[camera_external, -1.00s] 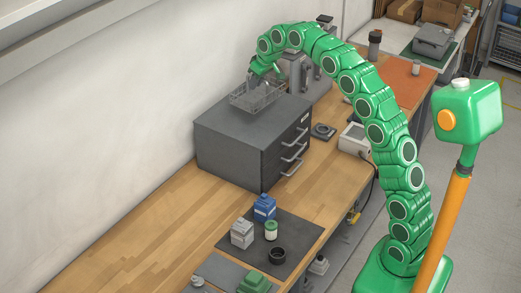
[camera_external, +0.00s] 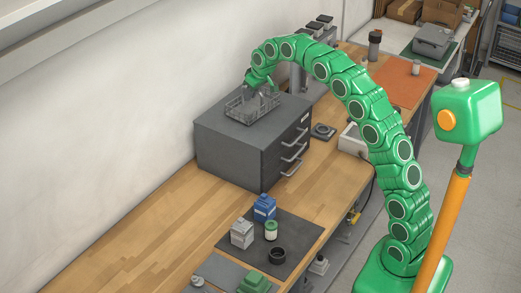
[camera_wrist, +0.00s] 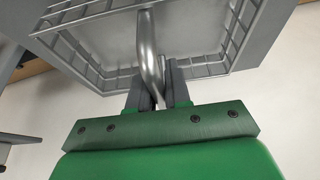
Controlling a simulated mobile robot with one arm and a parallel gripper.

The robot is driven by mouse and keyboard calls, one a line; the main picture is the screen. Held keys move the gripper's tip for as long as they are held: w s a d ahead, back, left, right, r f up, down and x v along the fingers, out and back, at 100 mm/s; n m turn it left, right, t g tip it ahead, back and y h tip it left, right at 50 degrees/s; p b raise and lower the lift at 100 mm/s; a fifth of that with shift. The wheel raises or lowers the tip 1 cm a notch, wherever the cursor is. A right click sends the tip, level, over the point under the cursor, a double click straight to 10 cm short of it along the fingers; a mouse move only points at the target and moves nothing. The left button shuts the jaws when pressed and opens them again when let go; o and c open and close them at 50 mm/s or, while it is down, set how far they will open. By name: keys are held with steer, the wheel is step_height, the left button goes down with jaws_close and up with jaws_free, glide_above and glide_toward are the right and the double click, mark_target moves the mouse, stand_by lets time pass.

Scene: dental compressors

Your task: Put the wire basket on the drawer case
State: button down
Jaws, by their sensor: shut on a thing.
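The wire basket (camera_external: 238,109), grey with mesh sides, is at the top of the dark grey drawer case (camera_external: 228,150), towards its wall side. From this angle I cannot tell whether it rests on the top or hangs just above it. My gripper (camera_external: 262,90) reaches down to it from above. In the wrist view my gripper (camera_wrist: 158,95) is shut on the bent metal handle of the wire basket (camera_wrist: 95,50). The basket's wire rim and pale floor show there.
The drawer case stands on the wooden bench (camera_external: 150,232) against the wall. A black round part (camera_external: 323,131) lies right of the case.

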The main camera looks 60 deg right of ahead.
steer(key=c, duration=1.1)
jaws_free()
steer(key=shift+f, duration=0.1)
steer(key=v, duration=1.2)
steer(key=s+a+f+g, duration=0.2)
steer(key=s+a+f, duration=0.4)
steer(key=s, duration=1.1)
steer(key=s+a+f+g, duration=0.2)
steer(key=s+a+f, duration=0.4)
steer(key=s, duration=1.2)
steer(key=s+a+f+n+g, duration=0.1)
steer(key=s+a+f, duration=0.5)
steer(key=s, duration=1.2)
steer(key=shift+g, duration=0.7)
